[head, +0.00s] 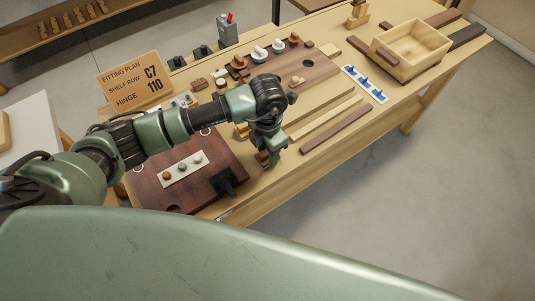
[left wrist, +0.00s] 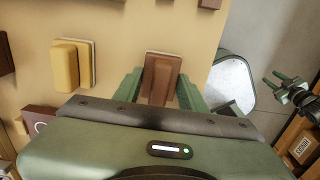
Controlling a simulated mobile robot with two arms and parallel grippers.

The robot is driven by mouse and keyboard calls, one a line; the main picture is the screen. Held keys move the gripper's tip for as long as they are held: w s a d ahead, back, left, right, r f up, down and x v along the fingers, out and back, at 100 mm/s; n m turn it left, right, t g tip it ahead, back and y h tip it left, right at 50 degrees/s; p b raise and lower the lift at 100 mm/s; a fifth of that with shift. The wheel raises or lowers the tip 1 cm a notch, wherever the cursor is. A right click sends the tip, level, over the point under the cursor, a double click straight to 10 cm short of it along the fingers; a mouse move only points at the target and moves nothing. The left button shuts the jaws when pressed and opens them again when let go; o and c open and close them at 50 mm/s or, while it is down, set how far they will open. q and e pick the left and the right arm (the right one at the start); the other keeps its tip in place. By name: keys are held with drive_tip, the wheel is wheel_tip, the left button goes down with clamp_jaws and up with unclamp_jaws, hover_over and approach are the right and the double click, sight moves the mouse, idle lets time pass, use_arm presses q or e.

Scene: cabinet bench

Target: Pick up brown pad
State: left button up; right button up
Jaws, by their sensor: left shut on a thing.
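The brown pad (left wrist: 161,78) is a small block with a raised middle, between the two green fingers of my left gripper (left wrist: 160,90) in the left wrist view. The fingers are shut on its sides. In the head view my left gripper (head: 271,155) is low over the front edge of the bench, with the brown pad (head: 262,158) partly hidden by it. I cannot tell whether the pad still touches the bench top. My right gripper (left wrist: 278,79) shows small at the right of the left wrist view, its fingers apart and empty.
A yellow pad (left wrist: 66,68) lies left of the brown pad. A dark brown board (head: 226,158) with a white strip of knobs lies to the left in the head view. Wooden strips (head: 335,128) and a wooden box (head: 411,50) lie to the right. The sign (head: 134,80) stands at the back left.

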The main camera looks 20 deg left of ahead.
use_arm(q)
drive_tip(key=shift+r, duration=0.15)
drive_tip(key=shift+r, duration=0.25)
wheel_tip(320, 180, up, 19)
drive_tip(key=b, duration=0.2)
drive_tip(key=shift+r, duration=0.15)
drive_tip(key=o, duration=0.8)
clamp_jaws()
